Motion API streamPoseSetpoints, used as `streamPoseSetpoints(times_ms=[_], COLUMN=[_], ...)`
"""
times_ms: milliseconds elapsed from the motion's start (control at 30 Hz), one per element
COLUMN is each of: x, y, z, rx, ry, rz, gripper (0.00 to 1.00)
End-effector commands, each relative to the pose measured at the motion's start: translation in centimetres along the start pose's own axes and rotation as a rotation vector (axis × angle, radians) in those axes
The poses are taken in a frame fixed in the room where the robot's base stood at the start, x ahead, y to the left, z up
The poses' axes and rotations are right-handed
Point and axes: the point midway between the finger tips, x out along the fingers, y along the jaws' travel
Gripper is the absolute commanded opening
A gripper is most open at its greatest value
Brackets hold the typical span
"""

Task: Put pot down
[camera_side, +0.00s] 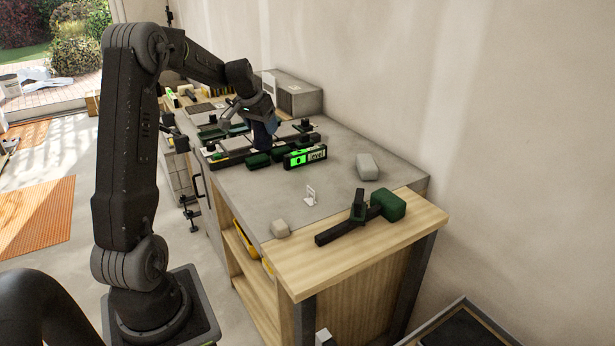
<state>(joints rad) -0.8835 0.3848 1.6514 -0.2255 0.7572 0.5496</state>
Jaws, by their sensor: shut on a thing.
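My gripper (262,120) is over the far part of the grey worktop (335,205), pointing down. It is shut on a dark blue-grey object (263,137), which I take to be the pot; its shape is partly hidden and small in this view. The lower end of this object is close above or at the dark rail and green blocks. I cannot tell whether it touches the surface.
A level with a green display (305,156) and dark green blocks (258,160) sit close by. The middle worktop is mostly clear. A wall borders the right.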

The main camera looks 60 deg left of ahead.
Motion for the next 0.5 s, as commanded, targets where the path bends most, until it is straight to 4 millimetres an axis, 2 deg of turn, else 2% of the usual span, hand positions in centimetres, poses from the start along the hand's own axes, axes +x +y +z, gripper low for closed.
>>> streamPoseSetpoints(times_ms=[100,267,500], x=[0.9,2.4,6.3], y=[1.0,2.6,6.9], z=[-1.7,-2.7,-4.1], rx=[0.053,0.078,0.078], ry=[0.002,0.001,0.001], rz=[0.022,0.033,0.033], gripper=[0.37,0.37,0.37])
